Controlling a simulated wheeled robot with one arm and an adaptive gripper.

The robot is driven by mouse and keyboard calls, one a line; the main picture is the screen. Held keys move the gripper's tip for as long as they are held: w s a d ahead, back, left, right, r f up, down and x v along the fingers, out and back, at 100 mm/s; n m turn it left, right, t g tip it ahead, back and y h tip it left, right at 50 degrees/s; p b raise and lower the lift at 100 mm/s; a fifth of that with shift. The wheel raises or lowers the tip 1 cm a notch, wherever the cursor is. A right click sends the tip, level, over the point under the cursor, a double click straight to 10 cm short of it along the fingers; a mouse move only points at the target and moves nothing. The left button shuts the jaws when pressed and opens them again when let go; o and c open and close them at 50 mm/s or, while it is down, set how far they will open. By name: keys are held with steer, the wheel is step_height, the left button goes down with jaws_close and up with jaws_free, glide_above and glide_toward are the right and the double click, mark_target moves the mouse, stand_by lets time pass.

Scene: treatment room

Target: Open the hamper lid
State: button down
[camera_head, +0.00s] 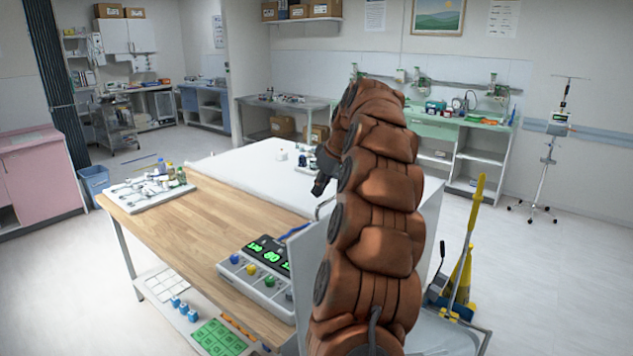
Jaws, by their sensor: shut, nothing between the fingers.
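My gripper (320,186) is small and dark in the view, at the end of my brown arm, left of the arm's upper part. Its fingers are shut and hold nothing. A pale grey panel (309,245) stands steeply behind my arm, with a thin curved bar (322,206) at its upper left, just below the gripper. A pale grey surface (448,335) shows low at the right of my arm. These may be the hamper's lid and body, but my arm covers most of them, so I cannot tell the lid's angle or whether the gripper touches it.
A wooden table (205,228) with a control box (258,275) and a tray of bottles (150,192) is on the left. A white surface (238,168) lies behind it. The floor farther right is clear up to a wheeled stand (546,175).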

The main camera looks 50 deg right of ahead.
steer(key=shift+s+d+f+p, duration=0.15)
steer(key=shift+s+p, duration=0.35)
steer(key=shift+s, duration=0.7)
steer(key=shift+s+f, duration=0.1)
